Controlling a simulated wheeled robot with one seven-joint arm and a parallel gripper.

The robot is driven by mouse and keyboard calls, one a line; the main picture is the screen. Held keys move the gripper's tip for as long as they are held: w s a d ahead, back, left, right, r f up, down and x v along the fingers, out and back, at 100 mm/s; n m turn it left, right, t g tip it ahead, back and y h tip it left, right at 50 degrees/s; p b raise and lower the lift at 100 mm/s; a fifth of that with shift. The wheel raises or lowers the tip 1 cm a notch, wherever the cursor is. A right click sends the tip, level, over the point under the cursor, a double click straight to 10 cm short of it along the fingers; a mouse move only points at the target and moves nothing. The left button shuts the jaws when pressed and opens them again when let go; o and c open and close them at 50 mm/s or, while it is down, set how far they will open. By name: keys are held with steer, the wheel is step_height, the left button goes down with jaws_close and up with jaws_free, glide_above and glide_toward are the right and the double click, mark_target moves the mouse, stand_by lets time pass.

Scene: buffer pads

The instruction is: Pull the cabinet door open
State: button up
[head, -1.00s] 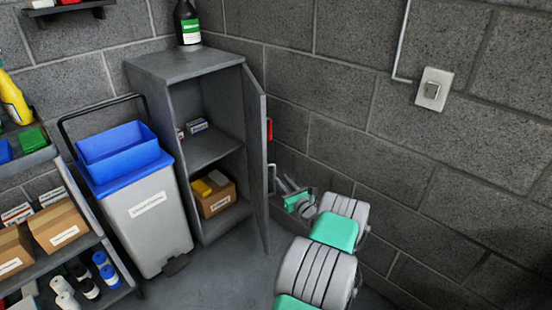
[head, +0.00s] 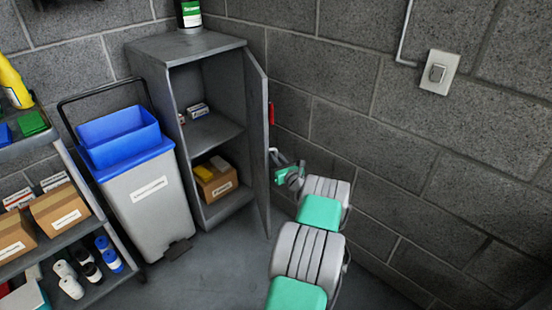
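The grey cabinet (head: 187,46) stands against the back wall with its inside in view. Its door (head: 256,140) stands open, hinged on the right and swung out toward me. A red piece (head: 271,113) shows on the door's outer face. My gripper (head: 277,165) is at the outer side of the door, close to its surface. The fingers are small and partly hidden by the door edge and my wrist, so I cannot tell whether they are open or touch a handle.
A grey bin with a blue top (head: 148,205) stands just left of the cabinet. A shelf rack (head: 75,238) with boxes and bottles is at the left. A cardboard box (head: 222,186) sits inside the cabinet. The floor in front is clear; a block wall with a switch (head: 438,72) is at the right.

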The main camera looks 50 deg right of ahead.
jaws_close()
stand_by(0.9)
steer(key=shift+f, duration=0.1)
